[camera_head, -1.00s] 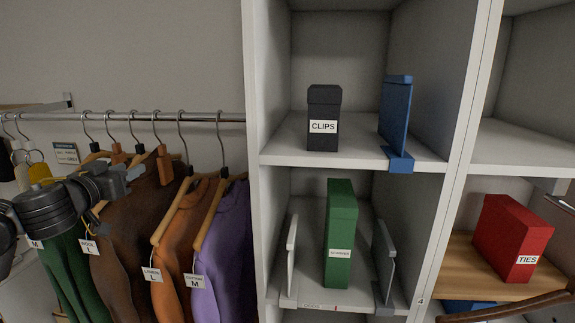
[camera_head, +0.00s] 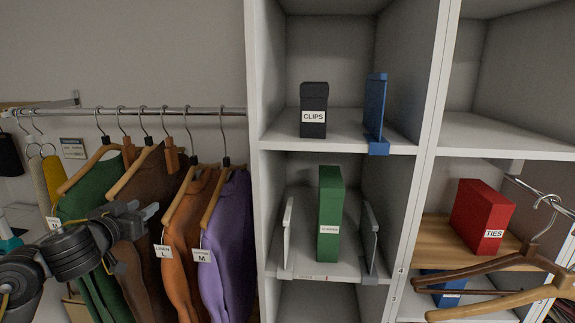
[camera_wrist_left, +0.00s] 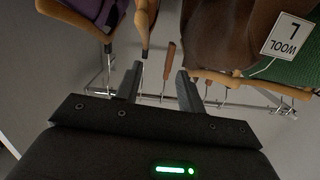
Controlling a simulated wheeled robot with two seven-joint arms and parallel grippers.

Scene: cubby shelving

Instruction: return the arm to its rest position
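My left gripper (camera_head: 150,211) is at the lower left in the head view, in front of the hanging brown garment. In the left wrist view its two fingers (camera_wrist_left: 158,88) stand apart with no object held between them. A wooden hanger end and the rail show beyond the gap. My left arm comes in from the lower left corner. My right gripper is not seen in either view.
Garments, green, brown (camera_head: 143,215), orange (camera_head: 186,255) and purple (camera_head: 230,240), hang from a rail (camera_head: 170,112). A cubby shelf (camera_head: 254,170) holds a black CLIPS box (camera_head: 313,100), a green box (camera_head: 330,205) and a red TIES box (camera_head: 478,215). Empty hangers (camera_head: 515,262) are at right.

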